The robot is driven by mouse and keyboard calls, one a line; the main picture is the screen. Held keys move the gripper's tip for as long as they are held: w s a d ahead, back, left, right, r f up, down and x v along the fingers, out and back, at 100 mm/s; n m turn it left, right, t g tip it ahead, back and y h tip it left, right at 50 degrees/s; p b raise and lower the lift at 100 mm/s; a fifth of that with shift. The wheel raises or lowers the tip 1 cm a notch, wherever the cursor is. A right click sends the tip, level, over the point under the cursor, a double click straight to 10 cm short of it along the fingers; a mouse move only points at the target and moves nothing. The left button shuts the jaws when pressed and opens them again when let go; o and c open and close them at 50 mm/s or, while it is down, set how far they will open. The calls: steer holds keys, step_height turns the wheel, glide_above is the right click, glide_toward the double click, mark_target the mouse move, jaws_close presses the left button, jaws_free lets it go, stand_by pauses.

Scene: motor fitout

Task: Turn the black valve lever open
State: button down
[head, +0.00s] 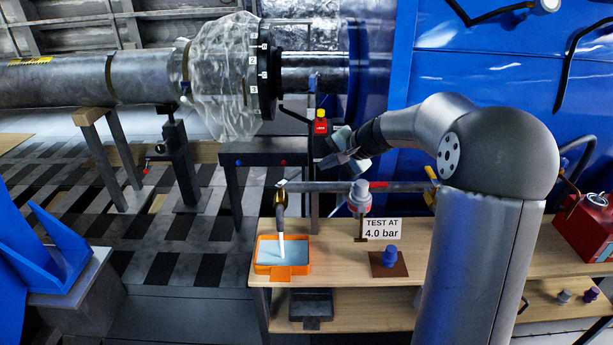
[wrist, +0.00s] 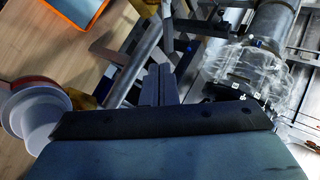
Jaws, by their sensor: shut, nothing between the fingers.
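A thin black bent bar (head: 294,115) shows below the flange at the big pipe's end in the head view; I cannot tell whether it is the valve lever. A thin grey pipe (head: 325,187) runs above the bench, with a brass outlet (head: 281,198) at its left end and a pale stream falling into an orange tray (head: 283,271). My gripper (head: 329,161) is above this pipe in the head view, apart from the bench. In the wrist view its fingers (wrist: 158,84) are together and empty, with the pipe (wrist: 136,66) just beyond them.
A white-and-red round fitting (head: 360,196) stands on the pipe near a "TEST AT 4.0 bar" sign (head: 382,228). The plastic-wrapped flange (head: 222,75) is behind left. A red box (head: 585,228) is at right.

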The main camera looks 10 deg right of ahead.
mark_target(289, 178)
steer(key=p+x, duration=0.1)
steer(key=x, duration=0.9)
steer(key=shift+p, duration=0.3)
steer(key=shift+r, duration=0.1)
